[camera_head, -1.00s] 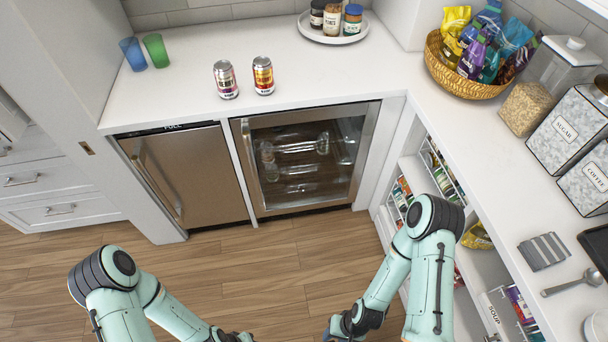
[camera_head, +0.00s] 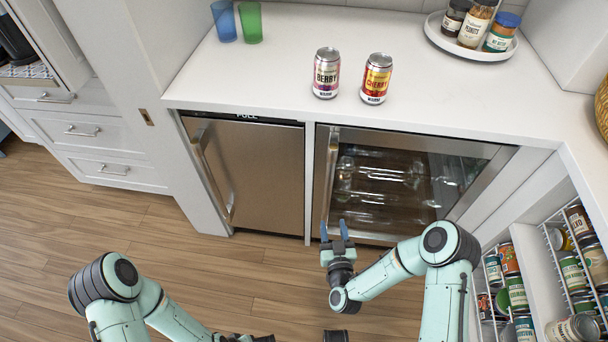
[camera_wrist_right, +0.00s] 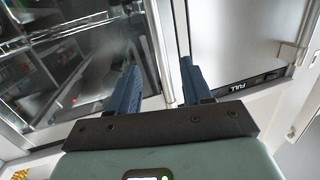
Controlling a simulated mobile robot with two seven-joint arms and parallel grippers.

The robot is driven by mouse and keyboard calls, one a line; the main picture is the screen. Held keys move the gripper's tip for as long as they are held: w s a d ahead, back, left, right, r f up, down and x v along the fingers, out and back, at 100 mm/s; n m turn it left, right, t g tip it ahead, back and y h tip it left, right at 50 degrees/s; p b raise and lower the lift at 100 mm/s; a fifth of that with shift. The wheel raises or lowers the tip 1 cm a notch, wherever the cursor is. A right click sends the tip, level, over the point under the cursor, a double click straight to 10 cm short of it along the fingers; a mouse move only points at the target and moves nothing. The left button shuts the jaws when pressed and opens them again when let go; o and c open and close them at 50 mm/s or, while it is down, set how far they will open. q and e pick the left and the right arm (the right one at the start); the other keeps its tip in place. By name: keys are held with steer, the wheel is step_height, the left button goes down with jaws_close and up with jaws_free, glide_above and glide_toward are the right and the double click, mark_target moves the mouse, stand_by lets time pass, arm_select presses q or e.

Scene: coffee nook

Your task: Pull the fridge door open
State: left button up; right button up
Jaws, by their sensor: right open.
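The glass-fronted fridge (camera_head: 385,185) stands under the counter with its steel-framed door shut. Its upright bar handle (camera_head: 331,180) is on the door's left side. My right gripper (camera_head: 334,229) is open, with its blue fingers pointing at the lower end of this handle. In the right wrist view the handle (camera_wrist_right: 160,45) runs between the two fingers of the right gripper (camera_wrist_right: 160,85). I cannot tell whether they touch it. My left arm is at the bottom left of the head view; its fingers are out of frame.
Open shelves with cans (camera_head: 520,290) stand at the right. Two cans (camera_head: 326,73) stand on the counter (camera_head: 290,50) above. The wooden floor (camera_head: 150,225) in front is clear.

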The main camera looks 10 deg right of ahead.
mark_target(329, 189)
steer(key=shift+t+h, duration=0.3)
steer(key=shift+t, duration=0.2)
steer(key=w, duration=0.4)
steer(key=w+r+b, duration=0.1)
steer(key=w, duration=0.4)
steer(key=w+d+b, duration=0.1)
steer(key=w, duration=0.3)
steer(key=shift+w+r, duration=0.15)
arm_select(q)
steer(key=shift+t+y, duration=0.3)
steer(key=shift+t, duration=0.4)
steer(key=shift+w+a+f, duration=0.3)
steer(key=shift+w+f, duration=0.2)
steer(key=shift+w, duration=0.1)
steer(key=shift+w+a+f, duration=0.25)
steer(key=shift+w+f, duration=0.25)
steer(key=shift+w, duration=0.1)
steer(key=shift+w+a+f, duration=0.3)
steer(key=shift+w+f, duration=0.2)
steer(key=shift+w, duration=0.1)
arm_select(e)
steer(key=shift+w, duration=0.7)
jaws_close()
